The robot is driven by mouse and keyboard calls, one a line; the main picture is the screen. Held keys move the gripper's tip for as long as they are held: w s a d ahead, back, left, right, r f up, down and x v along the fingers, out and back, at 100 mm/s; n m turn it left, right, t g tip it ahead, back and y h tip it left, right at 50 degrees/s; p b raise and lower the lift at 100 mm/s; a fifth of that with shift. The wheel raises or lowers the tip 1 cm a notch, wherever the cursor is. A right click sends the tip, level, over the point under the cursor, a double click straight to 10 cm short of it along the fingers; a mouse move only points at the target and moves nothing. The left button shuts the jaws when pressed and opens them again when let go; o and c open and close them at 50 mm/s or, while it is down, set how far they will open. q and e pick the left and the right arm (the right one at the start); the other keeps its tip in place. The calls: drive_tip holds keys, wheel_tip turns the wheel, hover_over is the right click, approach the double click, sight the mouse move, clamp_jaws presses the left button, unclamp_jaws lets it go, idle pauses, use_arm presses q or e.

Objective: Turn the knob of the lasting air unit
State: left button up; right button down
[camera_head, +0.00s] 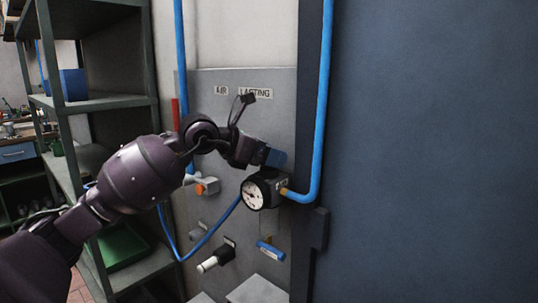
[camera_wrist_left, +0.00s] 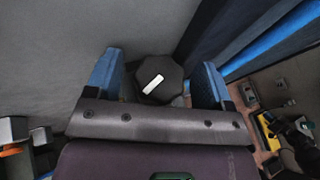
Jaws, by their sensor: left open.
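The knob (camera_wrist_left: 158,78) is dark and many-sided with a white pointer bar slanting up to the right. In the left wrist view it sits between the two blue fingers of my open left gripper (camera_wrist_left: 160,72), with visible gaps to both sides. I cannot tell its exact depth relative to the fingertips. In the head view my left gripper (camera_head: 270,156) is just above the round white pressure gauge (camera_head: 255,193) of the air unit, and the knob is hidden behind it. The grey panel (camera_head: 225,105) carries the labels AIR and LASTING (camera_head: 255,92). My right gripper is not seen.
A blue hose (camera_head: 323,100) runs down to a brass fitting right of the gauge. Green shelving (camera_head: 105,103) stands left; a large dark blue surface (camera_head: 435,150) fills the right.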

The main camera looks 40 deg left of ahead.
use_arm(q)
drive_tip(key=shift+c, duration=0.8)
drive_tip(key=c, duration=0.8)
drive_tip(key=shift+o, duration=0.2)
